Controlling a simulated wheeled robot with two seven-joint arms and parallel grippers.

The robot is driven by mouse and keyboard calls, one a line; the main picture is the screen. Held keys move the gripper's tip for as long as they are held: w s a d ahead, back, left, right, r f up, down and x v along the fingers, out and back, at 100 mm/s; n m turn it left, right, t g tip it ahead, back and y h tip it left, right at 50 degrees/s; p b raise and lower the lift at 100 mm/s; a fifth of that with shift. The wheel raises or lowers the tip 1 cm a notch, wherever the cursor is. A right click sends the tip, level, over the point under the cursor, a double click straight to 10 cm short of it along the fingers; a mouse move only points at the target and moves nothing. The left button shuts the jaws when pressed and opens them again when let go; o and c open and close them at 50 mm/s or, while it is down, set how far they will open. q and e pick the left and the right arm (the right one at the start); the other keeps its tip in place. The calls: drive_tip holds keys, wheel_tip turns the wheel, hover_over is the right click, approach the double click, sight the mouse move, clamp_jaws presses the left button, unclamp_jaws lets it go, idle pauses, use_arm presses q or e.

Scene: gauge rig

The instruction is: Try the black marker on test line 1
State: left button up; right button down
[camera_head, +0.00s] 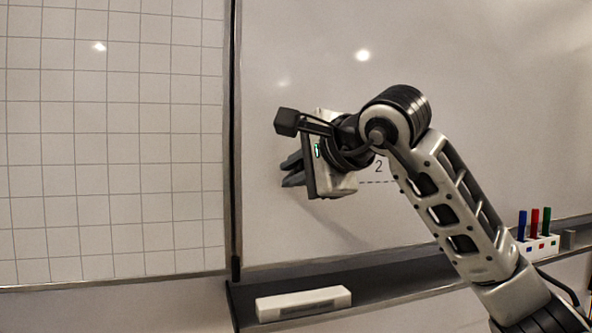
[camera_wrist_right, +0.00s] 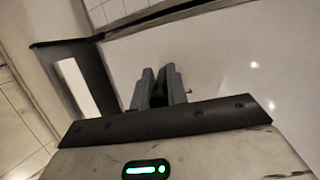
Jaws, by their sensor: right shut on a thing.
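My right gripper (camera_head: 291,170) is in front of the lower left part of the whiteboard (camera_head: 300,60), its fingers pointing left. The wrist view shows its fingers (camera_wrist_right: 160,88) close together with a dark thing between them, which I take for the black marker; its tip cannot be made out. The label "2" (camera_head: 379,167) with a dashed line (camera_head: 376,182) shows just right of the gripper. Test line 1 is not visible; my gripper and arm cover part of the board. I cannot tell whether the marker touches the board. My left gripper is not in view.
A dark tray (camera_head: 385,287) runs below the board, with a white eraser (camera_head: 303,304) on it. A white holder (camera_head: 541,247) with blue (camera_head: 522,224), red (camera_head: 534,222) and green (camera_head: 546,221) markers stands at the right. A gridded wall panel (camera_head: 110,140) lies left of the board's dark frame.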

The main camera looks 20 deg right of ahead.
drive_tip(key=shift+w, duration=0.25)
drive_tip(key=shift+d, duration=1.85)
drive_tip(key=shift+d, duration=0.15)
drive_tip(key=shift+d, duration=3.5)
drive_tip(key=shift+a+p, duration=0.75)
drive_tip(key=shift+a, duration=4.8)
